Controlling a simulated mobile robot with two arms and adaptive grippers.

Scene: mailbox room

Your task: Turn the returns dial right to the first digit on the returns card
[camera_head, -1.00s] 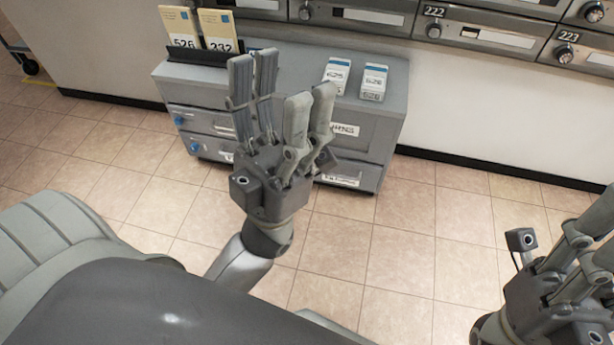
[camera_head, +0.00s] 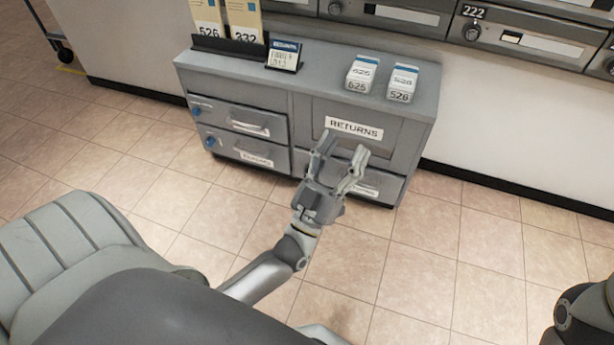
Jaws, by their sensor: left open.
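A small blue-headed card (camera_head: 283,60) stands on the grey cabinet top (camera_head: 325,75); its header and handwriting are too small to read surely, so I cannot confirm it is the returns card. The cabinet's right upper front carries a RETURNS label (camera_head: 354,128). I cannot make out a returns dial there; my left fingers cover part of the front below the label. My left gripper (camera_head: 343,152) is open and empty, in front of the cabinet's right half; contact with it cannot be told. At the bottom right only a dark part of my right arm shows, without its fingers.
Blue knobs (camera_head: 211,142) sit at the left of the cabinet's left drawers. Two small white boxes (camera_head: 402,83) stand at the right. Mailboxes (camera_head: 530,40) line the wall. The tiled floor is clear.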

